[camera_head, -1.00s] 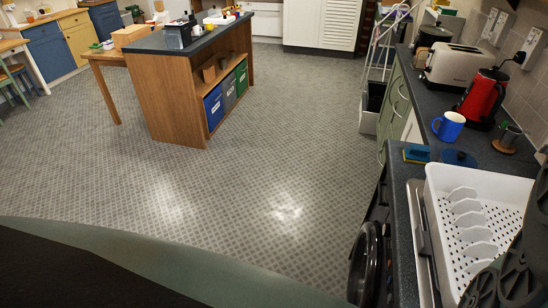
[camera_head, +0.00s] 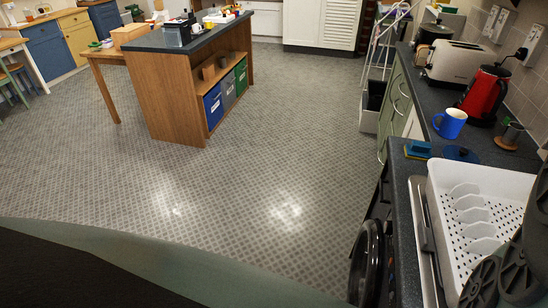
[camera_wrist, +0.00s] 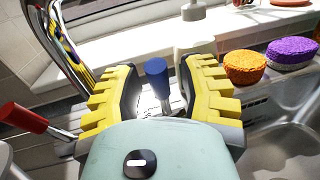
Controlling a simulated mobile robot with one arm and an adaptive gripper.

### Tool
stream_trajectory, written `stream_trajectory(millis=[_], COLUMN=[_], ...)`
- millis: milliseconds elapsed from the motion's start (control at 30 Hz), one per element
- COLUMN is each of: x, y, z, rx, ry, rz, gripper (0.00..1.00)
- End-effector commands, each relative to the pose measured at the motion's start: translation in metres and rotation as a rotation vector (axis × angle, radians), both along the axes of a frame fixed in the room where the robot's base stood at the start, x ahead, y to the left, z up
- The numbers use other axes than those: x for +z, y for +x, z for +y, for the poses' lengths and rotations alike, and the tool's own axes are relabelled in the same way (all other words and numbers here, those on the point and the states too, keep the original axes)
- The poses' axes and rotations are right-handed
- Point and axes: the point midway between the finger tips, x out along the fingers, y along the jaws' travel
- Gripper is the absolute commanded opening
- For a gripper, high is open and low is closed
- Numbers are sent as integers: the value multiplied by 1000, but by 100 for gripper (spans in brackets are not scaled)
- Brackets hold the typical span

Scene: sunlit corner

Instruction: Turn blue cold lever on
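The blue cold lever (camera_wrist: 157,80) shows in the wrist view, with a blue knob on a pale metal stem. It stands between the two yellow-padded fingers of my gripper (camera_wrist: 163,70). The fingers are open, with visible gaps on both sides of the knob. The lever's lower end is hidden behind my gripper's body. A red lever (camera_wrist: 22,117) points out at the left. A chrome tap spout (camera_wrist: 52,38) rises between the red lever and my left finger. The head view shows neither the levers nor my fingertips.
In the wrist view, an orange scrubber (camera_wrist: 245,66) and a purple scrubber (camera_wrist: 291,52) lie right of my gripper, near the steel sink (camera_wrist: 285,115). In the head view, a white dish rack (camera_head: 478,205), blue mug (camera_head: 450,123) and red kettle (camera_head: 484,95) stand on the counter. The floor is clear.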

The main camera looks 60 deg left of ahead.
Motion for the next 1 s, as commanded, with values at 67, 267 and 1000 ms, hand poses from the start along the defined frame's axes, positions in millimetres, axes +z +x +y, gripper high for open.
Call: stream_trajectory(millis=[67,267,1000], x=[0,0,-9], y=[0,0,-2], z=[0,0,6], rx=[-1,0,8], ry=[0,0,-63], rz=[0,0,-52], gripper=[31,10,0])
